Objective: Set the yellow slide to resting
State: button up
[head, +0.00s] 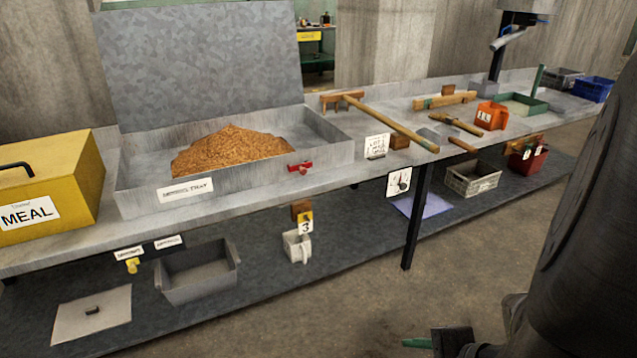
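The yellow slide (132,265) is a small yellow knob on the dark strip under the front edge of the bench, at the lower left. It sits below the left one of two small white labels, the left label (128,253) and the right label (168,241). Their print is too small to read surely. My gripper (430,342) shows partly at the bottom edge, right of the middle, with a green tip and a dark block. It is far to the right of the slide and not touching it. Its opening is not clear.
A metal tray (140,200) of brown grain with a raised lid stands on the bench, beside a yellow MEAL box (50,180). A grey bin (198,280) sits on the lower shelf, right of the slide. Open floor (350,300) lies in front.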

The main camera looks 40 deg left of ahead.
jog(key=shift+n+t+h, duration=0.4)
jog(key=shift+t+h, duration=0.1)
jog(key=w, duration=0.1)
jog(key=w+f, duration=0.1)
jog(key=w+d+f, duration=0.1)
jog(key=shift+w+b, duration=0.25)
jog(key=shift+b, duration=0.15)
grip_shut()
jog(key=w+d+f+n+t+h+b, duration=0.3)
jog(key=w+d+h, duration=0.3)
jog(key=w, duration=0.5)
jog(key=w+d+f+n+t+h+b, duration=0.3)
jog(key=w+d+n+h, duration=0.3)
jog(key=w, duration=0.6)
jog(key=w+d+f+n+t+h+b, duration=0.3)
jog(key=w+d+h, duration=0.3)
jog(key=w, duration=0.6)
jog(key=shift+w+f+n+t+h, duration=0.15)
jog(key=shift+f+n+t+h, duration=0.15)
jog(key=shift+n+t+h, duration=0.7)
jog(key=shift+d, duration=0.1)
